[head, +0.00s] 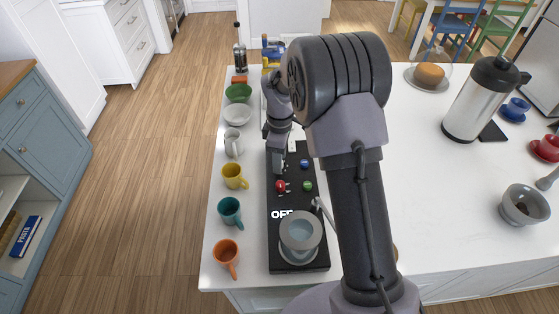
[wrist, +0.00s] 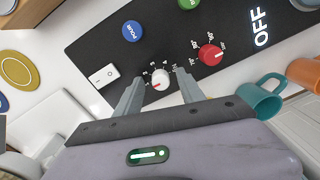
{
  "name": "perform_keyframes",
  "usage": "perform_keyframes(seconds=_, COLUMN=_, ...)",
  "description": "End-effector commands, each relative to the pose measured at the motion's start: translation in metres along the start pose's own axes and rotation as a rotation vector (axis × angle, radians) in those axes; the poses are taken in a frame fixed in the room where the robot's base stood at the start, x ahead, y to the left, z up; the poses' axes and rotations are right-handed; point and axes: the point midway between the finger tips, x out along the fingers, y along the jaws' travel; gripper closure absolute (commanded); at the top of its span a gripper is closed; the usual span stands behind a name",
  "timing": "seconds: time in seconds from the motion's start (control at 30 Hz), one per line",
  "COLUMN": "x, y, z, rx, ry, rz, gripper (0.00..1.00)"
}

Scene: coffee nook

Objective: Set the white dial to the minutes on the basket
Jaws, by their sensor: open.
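The white dial (wrist: 161,84) sits on the black panel (wrist: 115,40) of the coffee machine. It has a red pointer mark and small printed markings around it, too small to read surely. My gripper (wrist: 160,78) is open, with one finger on each side of the dial; I cannot tell whether either touches it. In the head view my gripper (head: 278,138) is over the far part of the panel, and the dial is hidden. A round grey vessel (head: 300,232), possibly the basket, sits at the panel's near end. No minutes label on it is readable.
Near the dial are a red dial (wrist: 210,54), a blue POUR button (wrist: 132,31), a green button (head: 307,186) and a white rocker switch (wrist: 103,75). The display (wrist: 260,27) reads OFF. Several mugs, including a teal mug (head: 230,211), line the counter's left edge.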

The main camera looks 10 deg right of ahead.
Motion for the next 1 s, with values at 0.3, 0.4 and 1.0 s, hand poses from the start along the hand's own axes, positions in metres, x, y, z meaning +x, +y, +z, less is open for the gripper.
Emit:
perform_keyframes(seconds=0.3, x=0.0006, y=-0.0001, z=-0.0001, rx=0.0, ry=0.0, rz=0.0, gripper=0.68)
perform_keyframes(seconds=0.4, x=0.0005, y=-0.0001, z=-0.0001, rx=0.0, ry=0.0, rz=0.0, gripper=0.87)
perform_keyframes(seconds=1.0, x=-0.0001, y=-0.0004, z=0.0, rx=0.132, ry=0.005, rz=-0.001, gripper=1.0)
